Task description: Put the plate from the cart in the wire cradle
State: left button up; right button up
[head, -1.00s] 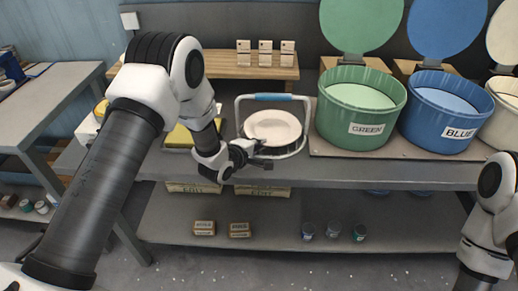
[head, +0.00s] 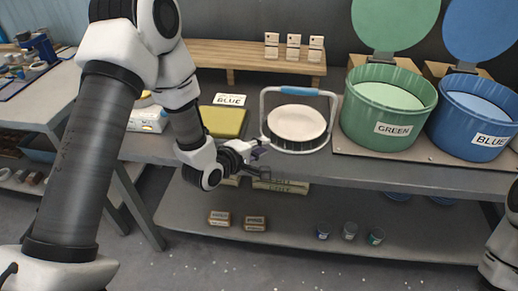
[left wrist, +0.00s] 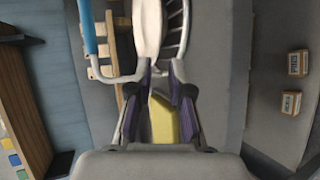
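The white plate (head: 297,122) sits in the wire cradle (head: 331,120) with the blue handle (head: 299,91), on the bench left of the green bin. My left gripper (head: 259,172) is open and empty, just left of and below the cradle, apart from the plate in the head view. In the left wrist view, the plate (left wrist: 148,28) and the cradle's wires (left wrist: 176,28) lie beyond the spread fingertips (left wrist: 160,72). My right gripper is out of view; only part of my right arm shows at the lower right edge.
The green bin (head: 387,115) and blue bin (head: 470,125) stand open at the right. A wooden rack (head: 240,62) stands behind. The lower shelf (head: 285,225) holds small boxes and jars.

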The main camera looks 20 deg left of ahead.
pick_arm(q)
jog(key=s+f+m+g+y, duration=0.2)
jog(key=s+f+m+g, duration=0.45)
jog(key=s+f, duration=0.8)
jog(key=s+f+m+g, duration=0.3)
jog(key=s+f+m, duration=0.1)
jog(key=s, duration=0.5)
jog(key=s+f+m+g+y, duration=0.1)
jog(key=s+f+m+g, duration=0.3)
jog(key=s, duration=0.5)
jog(key=shift+a+f+m, duration=0.3)
jog(key=shift+f+m, duration=0.25)
jog(key=shift+f, duration=0.4)
